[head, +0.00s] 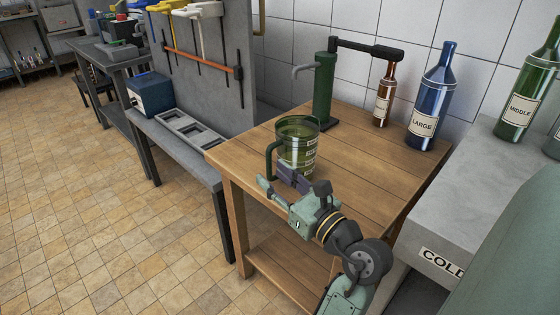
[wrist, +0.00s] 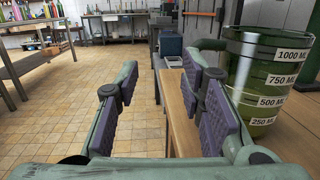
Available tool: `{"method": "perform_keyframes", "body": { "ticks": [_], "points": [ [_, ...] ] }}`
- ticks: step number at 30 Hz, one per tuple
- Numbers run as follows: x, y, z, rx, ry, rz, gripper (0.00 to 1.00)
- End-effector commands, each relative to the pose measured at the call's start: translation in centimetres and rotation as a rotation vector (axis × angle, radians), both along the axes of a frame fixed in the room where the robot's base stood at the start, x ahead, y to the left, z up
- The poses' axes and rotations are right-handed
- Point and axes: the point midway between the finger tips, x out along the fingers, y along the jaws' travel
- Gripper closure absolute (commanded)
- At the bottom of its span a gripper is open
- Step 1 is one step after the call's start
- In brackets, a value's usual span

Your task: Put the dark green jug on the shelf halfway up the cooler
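The dark green jug (head: 297,150) stands upright on a wooden table, its handle (head: 269,160) on the left. In the wrist view the jug (wrist: 265,85), marked with millilitre labels, is right of the right finger, and part of its handle is hidden behind that finger. My gripper (head: 280,183) is at the near side of the jug; its fingers (wrist: 163,108) are wide apart with nothing seen held between them. A grey unit with a COLD label (head: 441,262), seemingly the cooler, is at the lower right. Its shelf cannot be made out.
The wooden table (head: 365,165) also holds a green post with a dark arm (head: 324,90), a brown bottle (head: 384,95) and a blue LARGE bottle (head: 431,100). A green MIDDLE bottle (head: 525,95) stands on the grey top. A grey bench (head: 165,122) is left. The table's middle is clear.

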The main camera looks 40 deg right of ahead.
Motion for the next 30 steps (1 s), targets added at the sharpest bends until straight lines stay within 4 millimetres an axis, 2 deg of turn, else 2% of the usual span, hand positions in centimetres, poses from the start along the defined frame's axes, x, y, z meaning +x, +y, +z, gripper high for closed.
{"method": "perform_keyframes", "body": {
  "ticks": [1,2,5,12,23,27,30],
  "points": [
    [-1.3,-1.5,-1.4,-0.002,0.037,-0.049,0.64],
    [-1.8,-2.1,-1.9,-0.003,0.055,-0.069,0.64],
    [-2.3,-3.3,-2.9,-0.001,0.089,-0.105,0.64],
    [1.3,-3.9,-2.9,-0.002,0.094,-0.109,0.64],
    [4.0,-4.1,-2.1,-0.003,0.092,-0.108,0.64],
    [6.1,-4.1,-1.3,-0.002,0.093,-0.106,0.64],
    [7.5,-4.4,-1.6,-0.002,0.093,-0.108,0.64]
  ]
}}
